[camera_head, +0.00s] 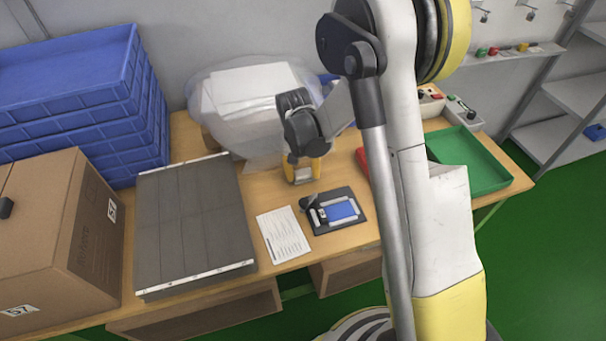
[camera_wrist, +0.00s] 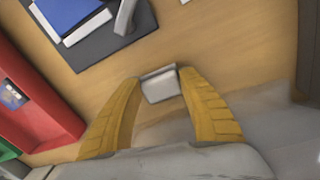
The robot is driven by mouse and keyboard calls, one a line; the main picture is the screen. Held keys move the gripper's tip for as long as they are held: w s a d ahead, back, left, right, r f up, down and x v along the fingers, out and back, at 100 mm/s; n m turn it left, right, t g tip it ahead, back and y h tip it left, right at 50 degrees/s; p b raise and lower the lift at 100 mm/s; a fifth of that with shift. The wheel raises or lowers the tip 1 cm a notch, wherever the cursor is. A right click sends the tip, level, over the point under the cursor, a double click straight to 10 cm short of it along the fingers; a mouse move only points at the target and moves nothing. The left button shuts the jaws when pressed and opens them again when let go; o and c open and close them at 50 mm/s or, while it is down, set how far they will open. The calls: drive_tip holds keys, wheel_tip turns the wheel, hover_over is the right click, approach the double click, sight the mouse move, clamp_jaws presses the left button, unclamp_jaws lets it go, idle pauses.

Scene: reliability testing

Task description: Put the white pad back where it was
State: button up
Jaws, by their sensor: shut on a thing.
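The white pad (camera_wrist: 160,85) is a small pale block between the yellow fingertips of my gripper (camera_wrist: 158,88), which is shut on it. In the head view the pad (camera_head: 303,175) shows low between the fingers of my gripper (camera_head: 303,172), over the wooden table behind the dark fixture plate. I cannot tell how high it is above the wood. The dark plate (camera_head: 355,226) carries a blue block (camera_head: 341,211) and a grey clamp-like part (camera_head: 313,212). In the wrist view the plate (camera_wrist: 93,50) is at the upper left, apart from the pad.
A clear bag with white sheets (camera_head: 250,90) stands close behind my gripper. A red bin (camera_wrist: 45,112) and green tray (camera_head: 480,170) are to the right in the head view. A paper sheet (camera_head: 283,235), grey panel (camera_head: 190,220), cardboard box (camera_head: 92,235) and blue crates (camera_head: 70,70) are left.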

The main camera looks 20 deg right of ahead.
sight(300, 175)
drive_tip(key=shift+f, duration=0.2)
drive_tip(key=o, duration=1.3)
drive_tip(key=shift+r, duration=0.15)
drive_tip(key=s+r+n+t+p, duration=0.1)
drive_tip(key=s+r+t+p, duration=0.2)
drive_tip(key=r, duration=0.9)
drive_tip(key=s+r+p, duration=0.2)
drive_tip(key=s+r, duration=0.3)
drive_tip(key=r, duration=0.7)
drive_tip(key=s+r+t, duration=0.1)
drive_tip(key=s, duration=0.3)
drive_tip(key=s+r+n+t, duration=0.1)
drive_tip(key=s+r, duration=0.1)
drive_tip(key=s, duration=0.2)
drive_tip(key=s+r+n+t+y, duration=0.1)
drive_tip(key=s+t, duration=0.1)
drive_tip(key=s, duration=0.2)
drive_tip(key=shift+d+r, duration=0.1)
drive_tip(key=shift+r, duration=0.1)
